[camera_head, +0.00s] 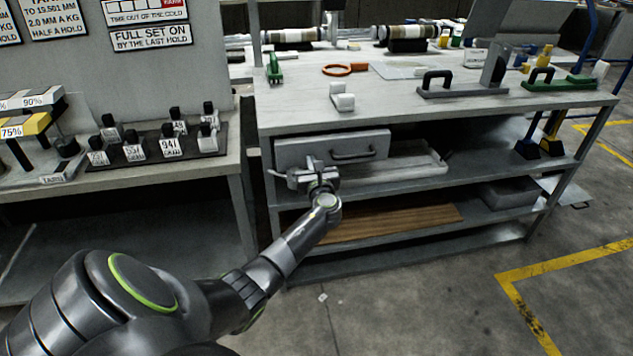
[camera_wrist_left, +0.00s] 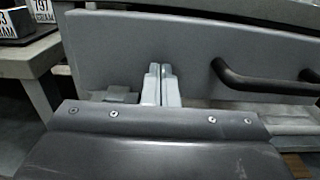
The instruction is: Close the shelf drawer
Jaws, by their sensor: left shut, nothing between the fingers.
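The shelf drawer (camera_head: 296,150) is a grey box front with a dark bar handle (camera_head: 353,154), under the left part of the workbench top. Its front stands out from the shelf, and a pale tray-like part shows behind and to the right. My left gripper (camera_head: 312,170) is at the lower left part of the drawer front, left of the handle. In the left wrist view, the shut fingers (camera_wrist_left: 159,84) are upright against or just before the drawer front (camera_wrist_left: 110,50), with nothing between them; contact cannot be told. The handle (camera_wrist_left: 265,80) is to their right. My right gripper is out of view.
The workbench (camera_head: 400,105) carries tools, an orange ring (camera_head: 345,69) and dark-handled blocks. Its lower shelves hold a wooden board (camera_head: 390,220) and a grey bin (camera_head: 508,193). A table (camera_head: 200,175) with labelled weights stands left. The floor at front right is clear.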

